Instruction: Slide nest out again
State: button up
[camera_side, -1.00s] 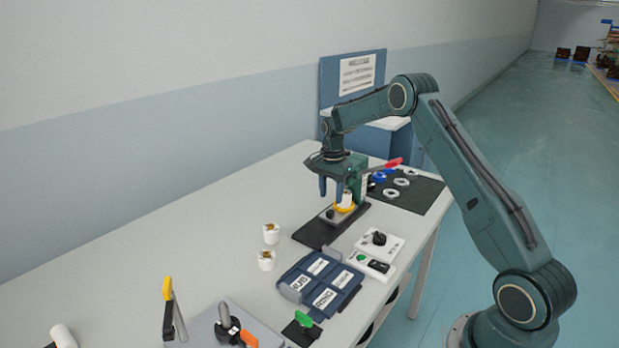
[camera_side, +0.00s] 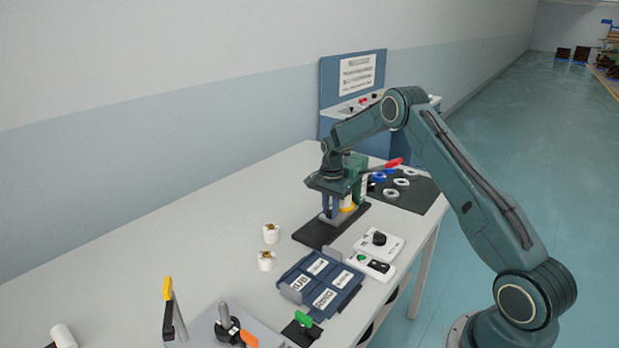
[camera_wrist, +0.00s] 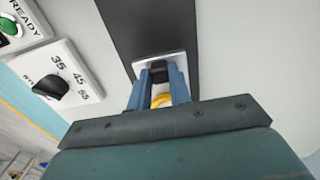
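The nest (camera_side: 346,209) is a grey plate with a yellow ring, on a dark base (camera_side: 318,233) in front of a green press (camera_side: 357,165) with a red-tipped lever. In the wrist view, the plate (camera_wrist: 137,66) carries a black knob (camera_wrist: 159,70), and part of the yellow ring (camera_wrist: 161,100) shows between my fingers. My gripper (camera_side: 331,217) is down at the plate's front end. In the wrist view, the blue fingers of my gripper (camera_wrist: 159,77) stand on both sides of the knob with no clear gap, so they look shut on it. My gripper partly hides the nest.
A dial box (camera_side: 380,243) and a button box (camera_side: 371,265) stand to the right of the base. Two white rolls (camera_side: 271,233) stand to its left. A blue labelled tray (camera_side: 320,285) lies nearer the camera. A black mat (camera_side: 415,193) with rings lies behind at the right.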

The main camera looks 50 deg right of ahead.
grip_shut()
jog(key=a, duration=1.1)
jog(key=o, duration=0.6)
grip_release()
jog(key=shift+a, duration=0.15)
jog(key=shift+o, duration=0.7)
jog(key=shift+r, duration=0.1)
